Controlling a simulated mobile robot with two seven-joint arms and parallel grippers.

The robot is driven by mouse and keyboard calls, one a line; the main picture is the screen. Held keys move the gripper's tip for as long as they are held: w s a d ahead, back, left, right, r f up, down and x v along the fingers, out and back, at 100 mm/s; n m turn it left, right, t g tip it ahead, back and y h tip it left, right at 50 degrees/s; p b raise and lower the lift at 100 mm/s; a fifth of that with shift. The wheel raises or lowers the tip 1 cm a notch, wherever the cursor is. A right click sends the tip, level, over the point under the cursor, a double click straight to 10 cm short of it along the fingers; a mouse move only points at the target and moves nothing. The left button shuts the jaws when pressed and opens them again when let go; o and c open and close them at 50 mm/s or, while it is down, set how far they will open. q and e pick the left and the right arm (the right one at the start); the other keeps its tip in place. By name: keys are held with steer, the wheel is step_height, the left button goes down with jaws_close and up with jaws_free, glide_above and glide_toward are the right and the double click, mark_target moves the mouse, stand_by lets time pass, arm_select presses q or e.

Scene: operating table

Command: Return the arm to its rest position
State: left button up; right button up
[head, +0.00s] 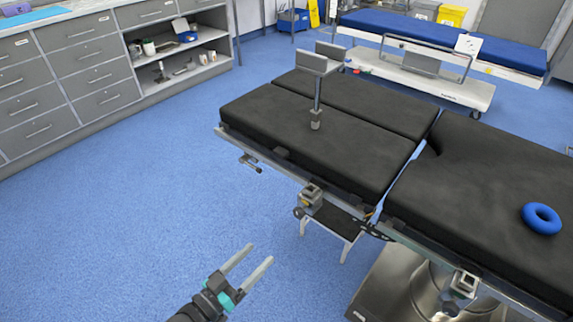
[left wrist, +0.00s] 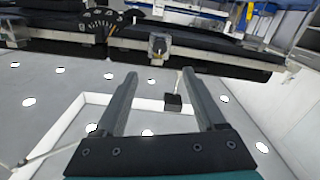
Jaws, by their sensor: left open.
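My left gripper (head: 246,264) comes in from the bottom of the head view. Its two fingers are apart, with nothing between them, and it is over the blue floor in front of the operating table. In the left wrist view the open gripper (left wrist: 163,98) points toward the table's side rail. The black padded operating table (head: 330,130) is to the right of and beyond the gripper, apart from it. It also crosses the top of the left wrist view (left wrist: 210,45). My right gripper is not in view.
A rail clamp (head: 311,196) sticks out from the table's near side. A small step stool (head: 343,222) stands beside the table. A blue ring (head: 541,218) lies on the table's right section. Grey drawers (head: 70,75) line the left wall. The floor (head: 130,210) on the left is clear.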

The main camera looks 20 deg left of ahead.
arm_select(q)
steer(key=s+a+f+g+y, duration=0.2)
steer(key=s+f+g, duration=0.15)
steer(key=f, duration=0.55)
steer(key=s+a+f+g+y, duration=0.1)
steer(key=s+f+g+y, duration=0.2)
steer(key=s+f, duration=0.35)
steer(key=s+f+m+g+y, duration=0.1)
steer(key=s+f+g, duration=0.7)
steer(key=s+f, duration=0.3)
steer(key=s, duration=0.4)
steer(key=shift+s+f+y+p, duration=0.3)
steer(key=shift+y+p, duration=0.05)
steer(key=shift+y, duration=0.05)
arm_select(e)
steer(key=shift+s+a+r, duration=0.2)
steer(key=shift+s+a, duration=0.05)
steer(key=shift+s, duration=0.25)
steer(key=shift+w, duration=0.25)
